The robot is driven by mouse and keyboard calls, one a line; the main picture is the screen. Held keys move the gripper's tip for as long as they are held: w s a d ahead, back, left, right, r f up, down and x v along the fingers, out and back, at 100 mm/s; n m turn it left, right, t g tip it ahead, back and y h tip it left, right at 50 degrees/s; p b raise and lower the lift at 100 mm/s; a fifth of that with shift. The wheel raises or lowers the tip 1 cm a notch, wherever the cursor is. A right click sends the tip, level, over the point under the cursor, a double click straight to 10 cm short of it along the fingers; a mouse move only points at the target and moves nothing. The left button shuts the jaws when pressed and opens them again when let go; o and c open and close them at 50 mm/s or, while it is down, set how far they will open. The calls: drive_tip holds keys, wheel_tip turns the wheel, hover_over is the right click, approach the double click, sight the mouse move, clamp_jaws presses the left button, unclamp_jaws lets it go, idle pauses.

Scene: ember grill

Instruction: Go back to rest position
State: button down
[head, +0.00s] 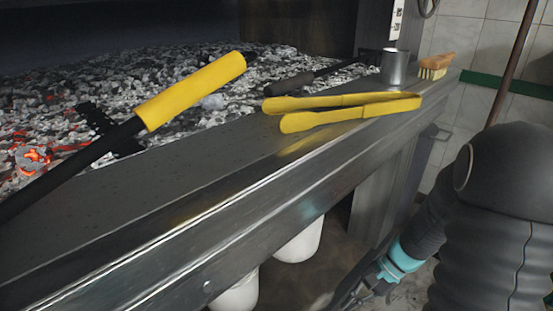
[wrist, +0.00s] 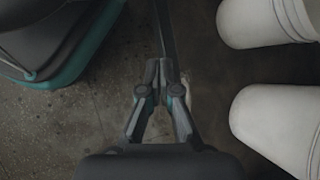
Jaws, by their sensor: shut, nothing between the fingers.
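My gripper (head: 370,288) hangs low beside the front of the grill in the head view, at the bottom right, below the ledge. In the wrist view, my gripper (wrist: 161,68) points along the floor with its two fingers together and nothing held between them. My dark arm with a teal ring comes down from the right in the head view.
Yellow tongs (head: 345,106), a metal cup (head: 394,68) and a brush (head: 435,66) rest on the steel ledge (head: 210,150). A yellow-handled tool (head: 190,90) lies across the ember bed (head: 60,110). White buckets (wrist: 275,125) stand beside the gripper under the ledge.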

drive_tip(key=s+a+r+n+t+h+p, duration=0.1)
drive_tip(key=s+r+n+t+h+p, duration=0.2)
drive_tip(key=r, duration=1.1)
drive_tip(key=s+a+r+n+t+h+p, duration=0.1)
drive_tip(key=s+r+n+t+h+p, duration=0.2)
drive_tip(key=s+r+n, duration=0.4)
wheel_tip(320, 180, up, 7)
drive_tip(key=shift+s+a+t+h, duration=0.25)
drive_tip(key=shift+s+t+h, duration=0.15)
drive_tip(key=shift+t+h, duration=0.3)
